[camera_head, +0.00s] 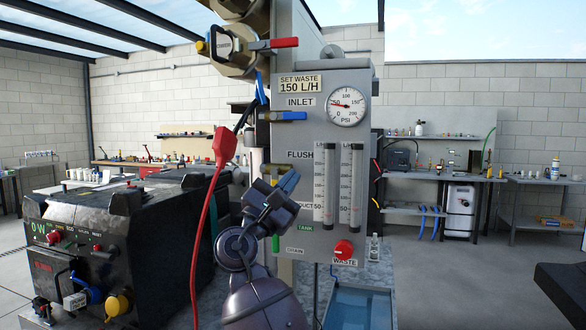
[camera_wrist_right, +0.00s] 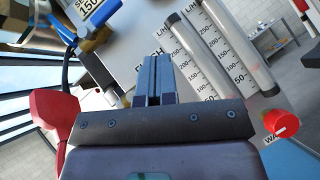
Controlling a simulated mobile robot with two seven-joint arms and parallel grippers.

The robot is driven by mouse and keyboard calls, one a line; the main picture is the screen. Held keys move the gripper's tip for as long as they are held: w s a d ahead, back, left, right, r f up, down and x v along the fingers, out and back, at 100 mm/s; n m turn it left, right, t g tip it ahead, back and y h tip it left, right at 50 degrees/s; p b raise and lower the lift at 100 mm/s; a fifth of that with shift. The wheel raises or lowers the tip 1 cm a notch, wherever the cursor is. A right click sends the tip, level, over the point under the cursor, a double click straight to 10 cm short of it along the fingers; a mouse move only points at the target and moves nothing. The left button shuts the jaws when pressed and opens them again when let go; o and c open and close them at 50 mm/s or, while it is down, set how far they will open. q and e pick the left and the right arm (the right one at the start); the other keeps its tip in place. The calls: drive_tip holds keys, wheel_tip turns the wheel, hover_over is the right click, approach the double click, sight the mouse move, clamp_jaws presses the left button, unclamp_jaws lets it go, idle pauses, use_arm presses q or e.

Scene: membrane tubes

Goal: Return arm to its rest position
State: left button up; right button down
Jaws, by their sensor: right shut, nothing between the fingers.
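My right gripper (camera_head: 281,181) is in front of the left side of the grey control panel (camera_head: 318,90), just below the FLUSH label. In the right wrist view its two fingers (camera_wrist_right: 154,72) are shut together with nothing between them. The panel face lies beyond the fingertips; I cannot tell whether they touch anything there. My right arm comes up from the bottom middle and hides part of the panel's lower left. My left gripper is in neither view.
The panel carries a pressure gauge (camera_head: 346,105), two flow tubes (camera_head: 355,190) and a red WASTE knob (camera_head: 343,249). A red-handled valve (camera_head: 283,43) is above. A red plug (camera_head: 224,146) with its cable hangs left of the gripper. A black machine (camera_head: 130,235) stands left; open floor lies right.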

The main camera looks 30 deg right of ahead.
drive_tip(key=shift+s+a+f, duration=0.6)
drive_tip(key=shift+a+f, duration=0.15)
drive_tip(key=shift+f, duration=0.1)
